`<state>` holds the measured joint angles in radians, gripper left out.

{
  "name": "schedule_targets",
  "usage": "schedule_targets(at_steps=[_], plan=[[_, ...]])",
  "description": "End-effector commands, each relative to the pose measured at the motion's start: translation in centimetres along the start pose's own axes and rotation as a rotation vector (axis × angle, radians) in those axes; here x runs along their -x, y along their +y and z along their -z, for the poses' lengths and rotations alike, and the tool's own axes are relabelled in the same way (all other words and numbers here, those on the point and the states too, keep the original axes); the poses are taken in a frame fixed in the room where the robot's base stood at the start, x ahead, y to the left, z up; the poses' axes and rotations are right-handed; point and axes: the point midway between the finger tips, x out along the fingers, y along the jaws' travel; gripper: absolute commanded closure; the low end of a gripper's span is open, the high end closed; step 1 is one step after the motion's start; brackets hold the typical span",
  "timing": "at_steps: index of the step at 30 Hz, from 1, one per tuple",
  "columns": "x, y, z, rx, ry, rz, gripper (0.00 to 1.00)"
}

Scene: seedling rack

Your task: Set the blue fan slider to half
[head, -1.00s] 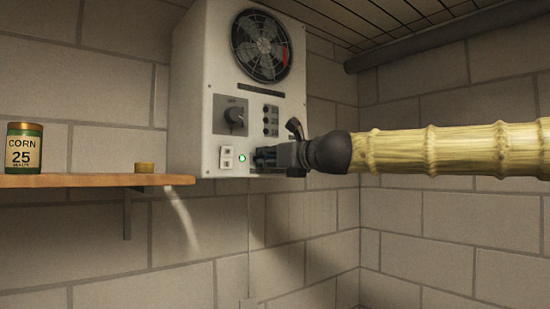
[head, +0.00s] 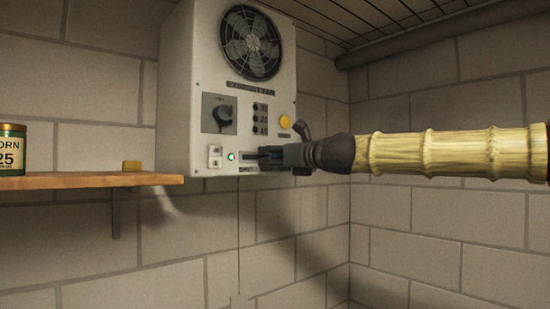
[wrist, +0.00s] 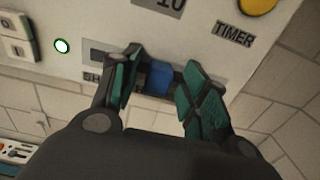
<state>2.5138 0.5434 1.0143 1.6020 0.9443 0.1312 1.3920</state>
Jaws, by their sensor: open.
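The blue fan slider (wrist: 158,78) shows in the wrist view as a blue knob on the lower part of the grey control box (head: 178,110). My gripper (wrist: 160,82) is open, with one green-padded finger on each side of the knob. The left finger is close to it and a small gap shows on the right; I cannot tell whether either touches. In the head view my gripper (head: 272,156) is at the box's lower right and hides most of the slider slot.
The box carries a fan (head: 250,43), a dark dial (head: 222,114), a yellow button (head: 285,121), a lit green lamp (head: 232,156) and a white switch (head: 215,155). A wooden shelf (head: 80,180) at left holds a corn can (head: 11,150) and a small yellow block (head: 132,166).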

Motion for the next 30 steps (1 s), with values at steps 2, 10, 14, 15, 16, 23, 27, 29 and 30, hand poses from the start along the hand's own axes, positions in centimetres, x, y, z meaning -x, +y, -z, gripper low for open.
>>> schedule_targets(at_steps=[2, 10, 14, 15, 16, 23, 27, 29, 30], plan=[[0.0, 0.0, 0.0, 0.000, 0.000, 0.000, 0.55], [2.2, -0.1, -0.1, -0.001, -0.001, 0.000, 0.55], [4.5, 0.0, -0.1, 0.000, -0.002, -0.001, 0.55], [5.2, -0.1, -0.1, -0.001, -0.002, 0.000, 0.55], [5.8, -0.1, -0.1, 0.000, -0.002, 0.000, 0.55], [9.8, -0.1, -0.1, 0.000, -0.002, 0.000, 0.55], [11.1, -0.1, 0.0, 0.000, 0.000, 0.000, 0.55], [11.6, -0.1, -0.1, -0.001, -0.001, 0.000, 0.55], [11.8, -0.1, -0.1, -0.001, -0.001, 0.001, 0.55]])
